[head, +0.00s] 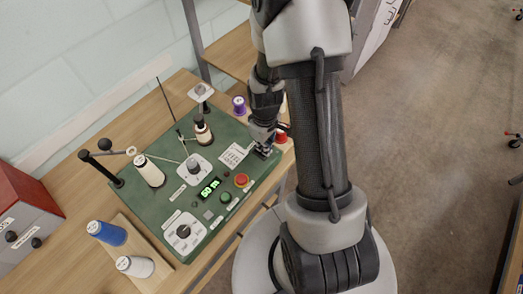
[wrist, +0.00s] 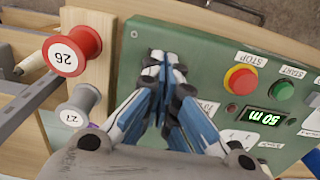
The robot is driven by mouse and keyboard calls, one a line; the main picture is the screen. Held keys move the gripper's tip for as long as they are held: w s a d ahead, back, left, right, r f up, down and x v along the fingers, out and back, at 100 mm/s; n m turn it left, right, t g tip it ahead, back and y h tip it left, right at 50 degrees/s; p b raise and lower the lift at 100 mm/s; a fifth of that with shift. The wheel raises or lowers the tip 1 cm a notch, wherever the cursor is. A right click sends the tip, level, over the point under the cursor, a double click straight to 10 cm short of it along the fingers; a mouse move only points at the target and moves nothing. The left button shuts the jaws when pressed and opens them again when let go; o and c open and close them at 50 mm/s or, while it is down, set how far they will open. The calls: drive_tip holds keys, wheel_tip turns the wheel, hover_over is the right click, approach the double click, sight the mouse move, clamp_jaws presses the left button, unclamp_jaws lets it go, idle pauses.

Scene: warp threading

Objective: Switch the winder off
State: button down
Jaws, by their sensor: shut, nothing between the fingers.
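The winder is a green panel (head: 160,220) on a wooden bench in the head view. Its lit green display (head: 209,188) reads 50 m. A red stop button (head: 241,179) on a yellow ring and a green start button (head: 225,197) sit near the front edge. In the wrist view the stop button (wrist: 240,80), start button (wrist: 283,90) and display (wrist: 265,117) lie right of my gripper (wrist: 163,65). My gripper is shut and empty, low over the panel's right end in the head view (head: 264,150). It hides the panel surface beneath it.
Thread cones, including a white one (head: 149,171) and a dark-topped one (head: 203,132), stand on the panel. Two dials (head: 183,231) (head: 194,167) are on it. A red spool (wrist: 76,50) and grey spool (wrist: 85,100) stand beside the panel's end.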

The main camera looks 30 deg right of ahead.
drive_tip(key=shift+f+b, duration=0.75)
drive_tip(key=shift+f, duration=0.15)
drive_tip(key=shift+r, duration=0.15)
drive_tip(key=shift+r+p, duration=2.6)
drive_tip(key=shift+r, duration=0.8)
drive_tip(key=shift+r, duration=0.1)
drive_tip(key=s+a+r+m+t+b, duration=0.1)
drive_tip(key=a+r+b, duration=0.2)
drive_tip(key=r, duration=0.3)
drive_tip(key=s+a+r+m+t+b, duration=0.1)
drive_tip(key=a+r+b, duration=0.2)
drive_tip(key=r, duration=0.3)
drive_tip(key=s+a+r+m+t+b, duration=0.1)
drive_tip(key=s+a+r+b, duration=0.1)
drive_tip(key=s, duration=0.3)
drive_tip(key=s+a+r+m+t+b, duration=0.1)
drive_tip(key=s+a+r+b, duration=0.1)
drive_tip(key=s, duration=0.4)
drive_tip(key=shift+s+a+r+t+b, duration=0.35)
drive_tip(key=shift+r+b, duration=0.15)
drive_tip(key=shift+r, duration=0.4)
